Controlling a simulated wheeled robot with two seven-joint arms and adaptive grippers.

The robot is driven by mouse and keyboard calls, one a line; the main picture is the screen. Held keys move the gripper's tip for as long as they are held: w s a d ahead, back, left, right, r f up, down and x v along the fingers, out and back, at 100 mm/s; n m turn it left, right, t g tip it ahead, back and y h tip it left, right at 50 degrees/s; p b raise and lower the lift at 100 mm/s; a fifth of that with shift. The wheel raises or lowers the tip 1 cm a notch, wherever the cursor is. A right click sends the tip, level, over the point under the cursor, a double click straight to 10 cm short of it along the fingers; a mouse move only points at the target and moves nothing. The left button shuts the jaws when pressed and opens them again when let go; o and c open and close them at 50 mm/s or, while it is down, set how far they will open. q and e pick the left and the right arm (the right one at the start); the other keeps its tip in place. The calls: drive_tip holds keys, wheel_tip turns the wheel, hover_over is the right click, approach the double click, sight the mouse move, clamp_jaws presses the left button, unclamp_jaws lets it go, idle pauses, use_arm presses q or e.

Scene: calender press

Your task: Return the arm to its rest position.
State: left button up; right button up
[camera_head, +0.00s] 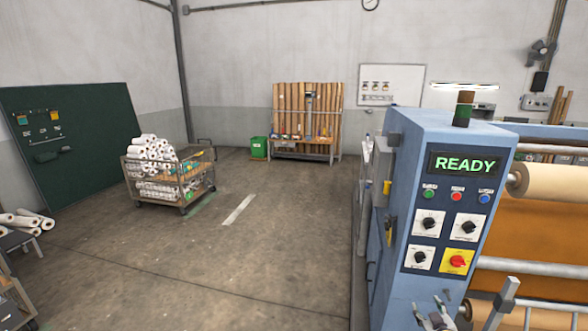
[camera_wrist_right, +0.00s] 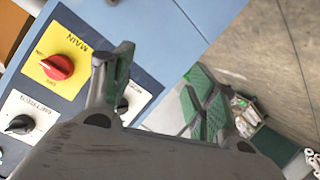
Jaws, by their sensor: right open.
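My right gripper (camera_head: 434,314) shows at the bottom edge of the head view, in front of the lower part of the blue control cabinet (camera_head: 405,205). In the right wrist view, the fingers of my right gripper (camera_wrist_right: 160,90) stand apart with nothing between them. Behind them are the cabinet's panel and the floor. The red knob (camera_wrist_right: 57,67) on its yellow MAIN plate is left of the fingers in that view, with black knobs near it. The lit display (camera_head: 464,164) reads READY in green. My left gripper is not in view.
The press rollers (camera_head: 552,183) and an orange-brown sheet (camera_head: 530,235) are right of the cabinet. A cart of white rolls (camera_head: 160,165) stands left of centre. A green board (camera_head: 70,140) leans at the left wall. The middle floor (camera_head: 260,240) is clear.

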drive_tip(key=s+a+f+g, duration=0.2)
drive_tip(key=s+f, duration=0.5)
drive_tip(key=f, duration=0.5)
drive_tip(key=s+a+f+m+g+y, duration=0.1)
drive_tip(key=s+a+f+g, duration=0.15)
drive_tip(key=s+f, duration=0.75)
drive_tip(key=s+a+f+g, duration=0.1)
drive_tip(key=s+f+g, duration=0.3)
drive_tip(key=f, duration=1)
drive_tip(key=s+a+f+g, duration=0.1)
drive_tip(key=s+a+f, duration=0.3)
drive_tip(key=s, duration=0.8)
drive_tip(key=s+a+f+g+y, duration=0.1)
drive_tip(key=s+a+f, duration=0.4)
drive_tip(key=s, duration=0.7)
drive_tip(key=s+a+f+g+y, duration=0.1)
drive_tip(key=s+a+f, duration=0.3)
drive_tip(key=s, duration=0.8)
drive_tip(key=shift+a+f+g, duration=0.3)
drive_tip(key=shift+a+g, duration=0.05)
drive_tip(key=shift+g, duration=0.3)
